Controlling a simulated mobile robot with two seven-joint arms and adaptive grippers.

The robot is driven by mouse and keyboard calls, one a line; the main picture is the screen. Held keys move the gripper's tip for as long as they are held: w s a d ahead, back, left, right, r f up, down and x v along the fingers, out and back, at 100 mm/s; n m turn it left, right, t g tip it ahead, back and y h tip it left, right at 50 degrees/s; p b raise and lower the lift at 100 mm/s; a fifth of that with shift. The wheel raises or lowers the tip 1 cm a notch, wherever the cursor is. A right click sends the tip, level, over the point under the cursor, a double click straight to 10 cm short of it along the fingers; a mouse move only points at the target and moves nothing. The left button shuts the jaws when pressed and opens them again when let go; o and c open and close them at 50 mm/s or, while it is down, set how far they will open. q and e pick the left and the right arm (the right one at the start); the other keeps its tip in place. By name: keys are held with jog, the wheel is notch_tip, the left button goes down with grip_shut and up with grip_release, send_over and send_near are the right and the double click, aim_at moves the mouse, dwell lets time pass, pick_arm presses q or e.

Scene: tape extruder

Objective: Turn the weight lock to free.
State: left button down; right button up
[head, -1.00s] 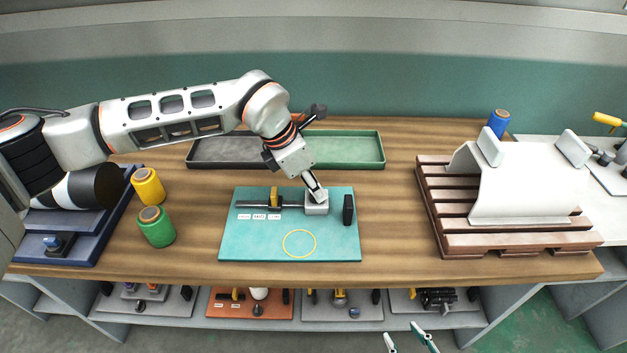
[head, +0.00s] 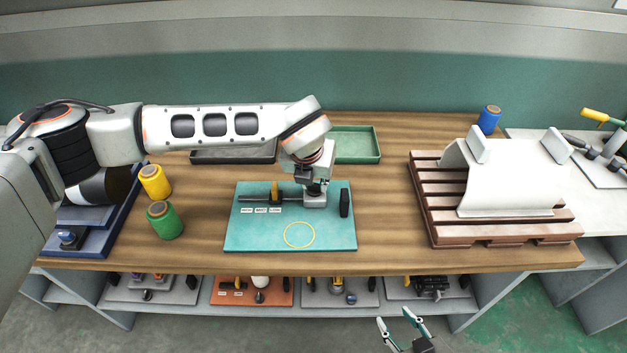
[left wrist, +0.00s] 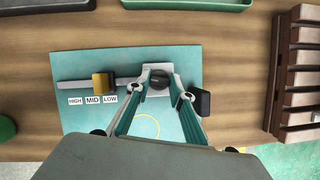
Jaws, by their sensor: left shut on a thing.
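A teal board (head: 250,234) lies on the wooden table. On it a rail carries a yellow slider (head: 275,192), above labels HIGH, MID and LOW (left wrist: 93,100); the slider sits near MID. At the rail's right end is a pale grey block (head: 315,201) with a dark knob (left wrist: 159,82), seemingly the weight lock. My left gripper (left wrist: 160,76) is shut on this knob, one finger each side. In the head view my left gripper (head: 315,187) hides the knob, and its setting cannot be read. My right gripper (head: 400,323) is open and empty, low in front of the table.
A black block (head: 345,203) stands on the board just right of the knob. Green (head: 165,220) and yellow (head: 154,182) spools stand left, dark (head: 235,155) and green (head: 357,146) trays behind. A slatted pallet (head: 440,215) with a white curved part (head: 510,180) is right.

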pick_arm(q)
jog(key=shift+n+y, duration=0.4)
jog(key=shift+n, duration=0.9)
jog(key=c, duration=1.8)
grip_release()
jog(key=shift+o, duration=0.2)
jog(key=shift+r, duration=0.1)
jog(key=v, duration=1.2)
jog(key=shift+d, duration=0.15)
jog(key=shift+s, duration=0.15)
